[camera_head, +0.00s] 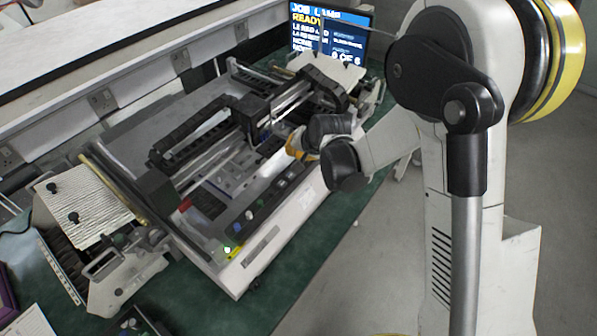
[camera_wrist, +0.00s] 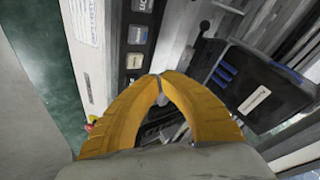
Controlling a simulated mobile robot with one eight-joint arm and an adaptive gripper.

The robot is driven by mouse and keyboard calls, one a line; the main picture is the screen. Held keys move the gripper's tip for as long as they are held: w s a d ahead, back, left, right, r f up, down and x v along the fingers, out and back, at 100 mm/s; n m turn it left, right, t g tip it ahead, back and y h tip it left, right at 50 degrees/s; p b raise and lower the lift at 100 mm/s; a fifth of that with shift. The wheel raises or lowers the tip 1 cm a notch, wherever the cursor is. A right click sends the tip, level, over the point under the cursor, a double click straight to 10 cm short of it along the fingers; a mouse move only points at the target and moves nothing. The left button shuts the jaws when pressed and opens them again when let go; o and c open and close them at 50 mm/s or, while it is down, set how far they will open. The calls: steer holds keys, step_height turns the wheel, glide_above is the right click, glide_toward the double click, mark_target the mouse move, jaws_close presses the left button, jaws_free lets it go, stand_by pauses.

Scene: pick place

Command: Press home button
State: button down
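A lab machine with a dark front panel (camera_head: 262,203) stands on the green bench. I cannot read which is the home button. In the wrist view, labelled squares on the panel, one pale (camera_wrist: 137,35) and one grey (camera_wrist: 135,61), lie just beyond and left of my fingertips. My gripper (camera_wrist: 160,76) has yellow fingers whose tips meet, with nothing seen held. In the head view my gripper (camera_head: 294,145) is over the far part of the panel, partly hidden by my arm.
A screen (camera_head: 330,35) stands at the machine's far end. The machine's rails and carriage (camera_head: 255,115) rise behind the panel. A black box-like part (camera_wrist: 255,85) is right of my fingers in the wrist view. The floor (camera_head: 375,255) in front of the bench is clear.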

mark_target(294, 161)
steer(key=shift+f+b, duration=0.55)
steer(key=shift+f, duration=0.5)
stand_by(0.6)
steer(key=shift+f+b, duration=0.4)
steer(key=shift+b, duration=0.15)
steer(key=shift+f+b, duration=0.4)
stand_by(0.5)
steer(key=shift+r, duration=0.1)
steer(key=shift+r+p, duration=0.45)
steer(key=shift+r, duration=0.3)
steer(key=shift+r+p, duration=1.5)
steer(key=shift+r, duration=1)
